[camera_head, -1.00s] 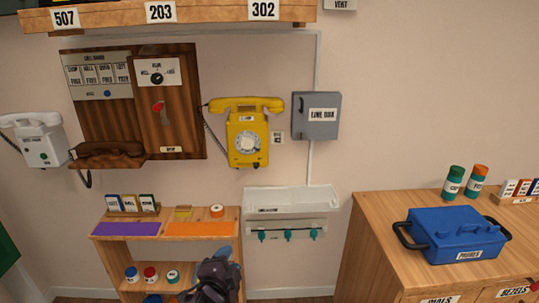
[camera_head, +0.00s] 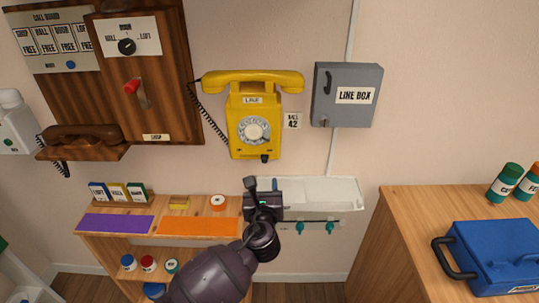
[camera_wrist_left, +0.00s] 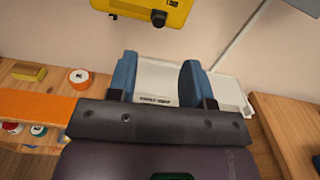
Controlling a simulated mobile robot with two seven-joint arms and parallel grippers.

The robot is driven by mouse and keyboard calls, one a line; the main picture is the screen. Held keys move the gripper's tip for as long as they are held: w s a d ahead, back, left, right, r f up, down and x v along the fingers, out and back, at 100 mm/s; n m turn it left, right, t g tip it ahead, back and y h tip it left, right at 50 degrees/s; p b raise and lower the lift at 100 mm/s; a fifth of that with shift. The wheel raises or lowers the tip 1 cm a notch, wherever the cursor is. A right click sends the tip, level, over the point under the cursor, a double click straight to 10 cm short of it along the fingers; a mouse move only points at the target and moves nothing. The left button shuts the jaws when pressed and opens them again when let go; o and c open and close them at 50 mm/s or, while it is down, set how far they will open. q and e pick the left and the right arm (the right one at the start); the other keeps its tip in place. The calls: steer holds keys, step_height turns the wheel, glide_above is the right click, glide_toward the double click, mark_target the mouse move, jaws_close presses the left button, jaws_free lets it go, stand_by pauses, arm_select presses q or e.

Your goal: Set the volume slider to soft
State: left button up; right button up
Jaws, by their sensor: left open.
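The yellow wall phone (camera_head: 254,128) hangs on the wall with its handset on top and a round dial in front. A small dark knob (camera_head: 264,158) sits at its lower edge; it also shows in the left wrist view (camera_wrist_left: 159,18). I cannot read any volume marking, so I cannot tell whether this is the slider or how it is set. My left gripper (camera_head: 263,186) is below the phone, in front of the white tray. In the left wrist view its two blue fingers (camera_wrist_left: 157,77) are apart with nothing between them. My right gripper is out of view.
A white wall tray (camera_head: 325,192) with teal hooks is behind my gripper. A grey line box (camera_head: 347,95) is right of the phone, a wooden call board (camera_head: 172,75) left. A low shelf (camera_head: 97,238) and a wooden cabinet (camera_head: 400,235) flank the tray.

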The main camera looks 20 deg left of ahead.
mark_target(264, 161)
arm_select(q)
steer(key=shift+m, duration=0.4)
steer(key=x, duration=0.8)
steer(key=shift+w+a+b, duration=0.15)
steer(key=shift+w+b, duration=0.15)
steer(key=shift+x, duration=0.8)
steer(key=shift+c, duration=0.7)
jaws_close()
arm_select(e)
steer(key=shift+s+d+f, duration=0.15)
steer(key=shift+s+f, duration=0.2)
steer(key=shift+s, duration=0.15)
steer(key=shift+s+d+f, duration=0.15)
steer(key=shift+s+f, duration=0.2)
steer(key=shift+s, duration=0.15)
